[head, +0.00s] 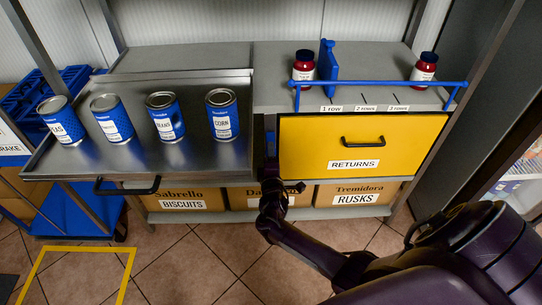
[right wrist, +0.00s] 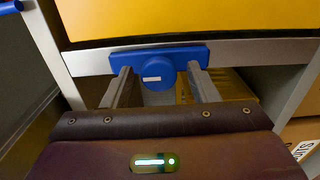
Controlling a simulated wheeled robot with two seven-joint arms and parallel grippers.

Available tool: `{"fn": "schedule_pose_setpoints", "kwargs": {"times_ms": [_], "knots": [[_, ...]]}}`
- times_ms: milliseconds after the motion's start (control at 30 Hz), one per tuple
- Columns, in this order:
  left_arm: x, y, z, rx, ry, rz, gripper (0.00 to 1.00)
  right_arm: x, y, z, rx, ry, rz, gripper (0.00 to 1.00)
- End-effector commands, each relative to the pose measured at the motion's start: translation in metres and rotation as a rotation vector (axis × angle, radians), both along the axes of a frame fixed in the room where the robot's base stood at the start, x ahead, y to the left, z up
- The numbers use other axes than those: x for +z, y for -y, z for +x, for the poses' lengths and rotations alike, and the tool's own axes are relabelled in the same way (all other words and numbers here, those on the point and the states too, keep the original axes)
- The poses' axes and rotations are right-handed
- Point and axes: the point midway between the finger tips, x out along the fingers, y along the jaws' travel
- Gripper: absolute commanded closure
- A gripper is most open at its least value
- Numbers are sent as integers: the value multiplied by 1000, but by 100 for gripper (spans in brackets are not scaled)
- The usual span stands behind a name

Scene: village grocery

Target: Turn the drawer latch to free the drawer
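The yellow drawer (head: 362,140) labelled RETURNS sits in the shelf unit, its front flush and a black handle on it. In the right wrist view, the blue latch (right wrist: 157,62) is a bar with a round hub and a white mark. The bar lies along the grey rail beside the yellow drawer front (right wrist: 180,15). My right gripper (right wrist: 160,80) is open, with one finger on each side of the hub; contact cannot be told. My left gripper is not in view.
A metal tray (head: 190,170) with several blue cans is at the left, its black handle in front. Boxes labelled BISCUITS and RUSKS (head: 345,193) stand below. Red jars and a blue rail (head: 390,83) are above the drawer. Tiled floor in front is clear.

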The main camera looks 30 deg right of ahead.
Motion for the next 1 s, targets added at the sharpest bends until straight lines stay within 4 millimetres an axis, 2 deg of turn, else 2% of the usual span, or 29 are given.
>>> {"fn": "schedule_pose_setpoints", "kwargs": {"times_ms": [333,467,733,1000], "knots": [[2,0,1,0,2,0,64,0,-2,-4,0,1,1,44],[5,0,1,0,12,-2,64,1,-12,-19,1,-1,2,44],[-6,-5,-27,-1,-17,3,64,0,-34,-56,1,0,1,44],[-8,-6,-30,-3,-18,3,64,0,-41,-67,0,1,1,44]]}}
